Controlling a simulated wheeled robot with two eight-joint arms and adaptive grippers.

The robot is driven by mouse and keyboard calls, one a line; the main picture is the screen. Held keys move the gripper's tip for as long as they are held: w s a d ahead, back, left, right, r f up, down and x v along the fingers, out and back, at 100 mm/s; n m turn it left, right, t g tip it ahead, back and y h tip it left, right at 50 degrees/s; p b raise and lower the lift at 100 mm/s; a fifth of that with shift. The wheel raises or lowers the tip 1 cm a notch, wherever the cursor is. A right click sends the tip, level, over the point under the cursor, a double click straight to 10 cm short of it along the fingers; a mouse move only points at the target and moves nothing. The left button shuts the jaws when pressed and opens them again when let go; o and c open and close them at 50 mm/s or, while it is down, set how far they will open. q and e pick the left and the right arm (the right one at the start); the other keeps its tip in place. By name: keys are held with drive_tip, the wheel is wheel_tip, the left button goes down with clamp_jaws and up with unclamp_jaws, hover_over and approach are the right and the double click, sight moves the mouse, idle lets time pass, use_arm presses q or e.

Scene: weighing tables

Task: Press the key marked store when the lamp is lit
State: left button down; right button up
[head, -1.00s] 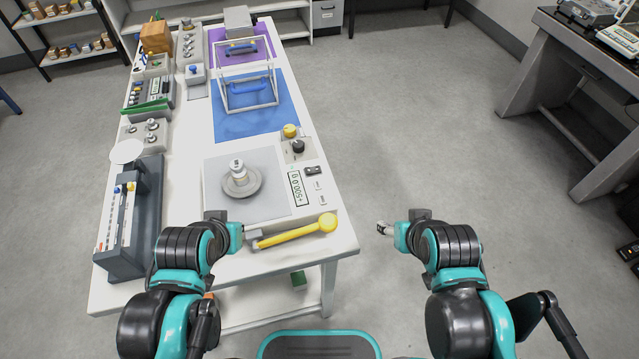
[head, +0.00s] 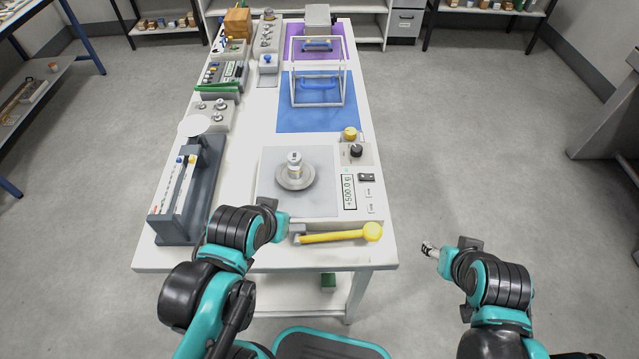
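The weighing scale (head: 264,196) stands near the front of the white table with a metal weight (head: 294,165) on its round pan (head: 297,182). Its display (head: 349,192) seems to read +500.0 g. Two small pale keys (head: 369,193) sit right of the display; their markings are too small to read. A dark switch-like part (head: 367,177) is above them. I cannot make out whether a lamp is lit. My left gripper (head: 297,231) appears shut on the end of a yellow ball-ended stick (head: 338,236), just before the scale's front edge. My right gripper (head: 430,249) is off the table's right side, empty.
A box with a yellow and a black knob (head: 355,154) stands behind the display. A blue mat (head: 300,118) with a white frame (head: 344,88) lies farther back. A grey upright instrument (head: 198,190) stands at left.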

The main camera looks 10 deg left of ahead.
clamp_jaws()
idle(1.1)
